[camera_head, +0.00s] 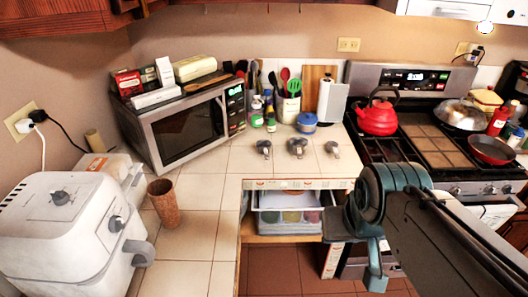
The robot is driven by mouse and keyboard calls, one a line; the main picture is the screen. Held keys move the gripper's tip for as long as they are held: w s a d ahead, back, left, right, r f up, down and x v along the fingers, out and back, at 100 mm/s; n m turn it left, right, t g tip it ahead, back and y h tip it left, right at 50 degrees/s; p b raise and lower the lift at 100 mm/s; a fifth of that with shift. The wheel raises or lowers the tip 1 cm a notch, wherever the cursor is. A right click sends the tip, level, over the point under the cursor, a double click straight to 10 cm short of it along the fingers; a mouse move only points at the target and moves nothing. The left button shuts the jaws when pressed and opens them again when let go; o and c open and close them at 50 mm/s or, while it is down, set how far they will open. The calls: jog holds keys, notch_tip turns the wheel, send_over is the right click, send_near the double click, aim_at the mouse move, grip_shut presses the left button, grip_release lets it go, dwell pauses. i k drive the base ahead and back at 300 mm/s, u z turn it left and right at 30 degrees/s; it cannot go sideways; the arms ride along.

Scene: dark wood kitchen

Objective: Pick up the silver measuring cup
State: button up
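Small grey metallic objects stand apart in a row on the tiled counter, in front of the jars: one at the left (264,147), one in the middle (297,147) and one at the right (332,149). They look like small cups or knobs. They are too small for me to tell which is the silver measuring cup. My gripper (375,275), with teal parts, hangs at the lower right, in front of the counter and to the right of the open drawer. It is well apart from these objects. Its fingers are seen edge-on, so their opening is unclear.
A microwave (187,130) stands left of the objects. A stove with a red kettle (377,115) is at the right. An open drawer (290,213) juts out below.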

aim_at(265, 152)
jog(key=k, duration=0.95)
jog(key=z, duration=0.4)
jog(key=i, duration=1.6)
jog(key=u, duration=0.85)
jog(key=i, duration=0.5)
jog(key=u, duration=0.15)
